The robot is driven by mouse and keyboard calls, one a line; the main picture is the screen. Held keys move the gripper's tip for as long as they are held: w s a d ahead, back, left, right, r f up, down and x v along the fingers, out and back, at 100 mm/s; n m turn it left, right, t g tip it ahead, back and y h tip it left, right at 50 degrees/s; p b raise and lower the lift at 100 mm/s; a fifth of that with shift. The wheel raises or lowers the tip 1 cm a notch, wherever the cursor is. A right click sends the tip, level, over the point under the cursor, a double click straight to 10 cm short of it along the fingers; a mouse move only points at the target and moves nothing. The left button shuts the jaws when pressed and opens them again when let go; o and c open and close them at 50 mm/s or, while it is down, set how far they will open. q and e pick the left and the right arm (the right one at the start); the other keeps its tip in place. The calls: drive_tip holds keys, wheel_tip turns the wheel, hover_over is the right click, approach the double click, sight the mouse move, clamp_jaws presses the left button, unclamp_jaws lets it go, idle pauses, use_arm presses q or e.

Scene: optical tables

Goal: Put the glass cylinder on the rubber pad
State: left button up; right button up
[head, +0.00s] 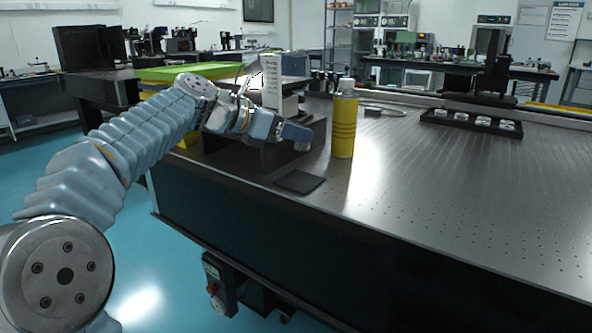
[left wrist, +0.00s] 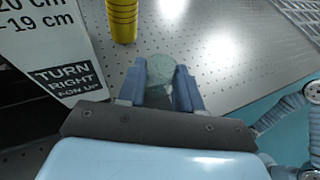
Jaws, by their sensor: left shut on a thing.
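My left gripper (head: 298,138) reaches in over the front edge of the optical table. In the left wrist view, its two blue fingers (left wrist: 160,92) are shut on the clear glass cylinder (left wrist: 161,67), whose round end shows between them. In the head view only a small part of the glass cylinder (head: 302,146) shows below the fingertips. The rubber pad (head: 300,182), a thin dark square, lies flat near the table's front edge, below and in front of the gripper, with nothing on it. My right gripper is not in view.
A yellow bottle with a grey cap (head: 344,120) stands just right of the gripper. A white printed sign (left wrist: 40,45) is close on the left in the wrist view. A black tray of several pale discs (head: 470,122) sits farther back. The table (head: 440,180) right of the pad is clear.

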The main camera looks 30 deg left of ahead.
sight(294, 181)
use_arm(q)
wheel_tip(294, 181, down, 4)
drive_tip(key=shift+r+b, duration=0.1)
drive_tip(key=shift+b, duration=0.4)
drive_tip(key=shift+f+b, duration=0.6)
drive_tip(key=shift+f, duration=0.95)
drive_tip(key=shift+f, duration=0.2)
drive_tip(key=o, duration=1.1)
drive_tip(key=shift+r, duration=0.1)
drive_tip(key=shift+s+r, duration=0.1)
drive_tip(key=shift+r, duration=0.05)
drive_tip(key=p+v, duration=0.1)
drive_tip(key=v, duration=1)
drive_tip(key=shift+s+a+r, duration=0.15)
drive_tip(key=shift+s+a, duration=0.05)
drive_tip(key=shift+s, duration=0.15)
